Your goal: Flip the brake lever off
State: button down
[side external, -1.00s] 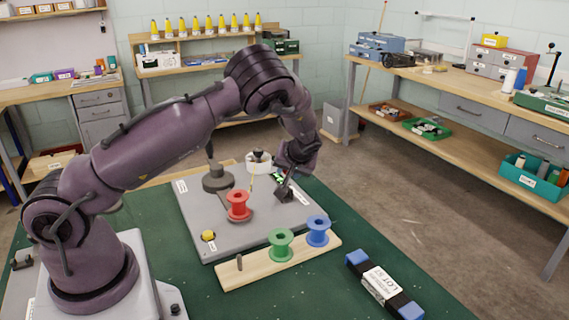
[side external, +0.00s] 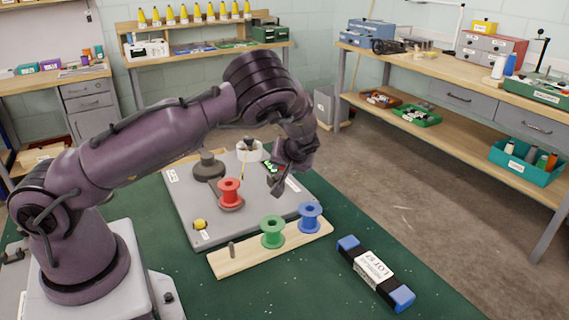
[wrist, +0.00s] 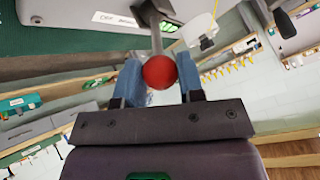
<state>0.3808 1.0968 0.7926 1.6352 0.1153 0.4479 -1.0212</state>
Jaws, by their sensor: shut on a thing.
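The brake lever shows in the wrist view as a grey shaft (wrist: 155,30) ending in a red ball knob (wrist: 160,72). The shaft rises from a dark base on the grey plate (side external: 195,215). My gripper (wrist: 160,80) has its two blue fingers on either side of the red knob and is shut on it. A white label (wrist: 116,19) with what reads as "OFF" lies beside the shaft. In the side view my gripper (side external: 281,176) is at the plate's right part and hides most of the lever.
A red spool (side external: 229,193) stands on the plate left of my gripper. A green spool (side external: 272,232) and a blue spool (side external: 310,217) stand on a wooden strip (side external: 230,264) in front. A black bar with blue ends (side external: 375,273) lies to the right.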

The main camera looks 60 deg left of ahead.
jog(key=shift+d+f, duration=0.25)
jog(key=shift+f, duration=0.05)
jog(key=c, duration=0.9)
grip_release()
jog(key=shift+o, duration=0.7)
jog(key=shift+a+r, duration=0.1)
jog(key=shift+r, duration=0.1)
jog(key=v, duration=1.3)
jog(key=shift+a, duration=0.1)
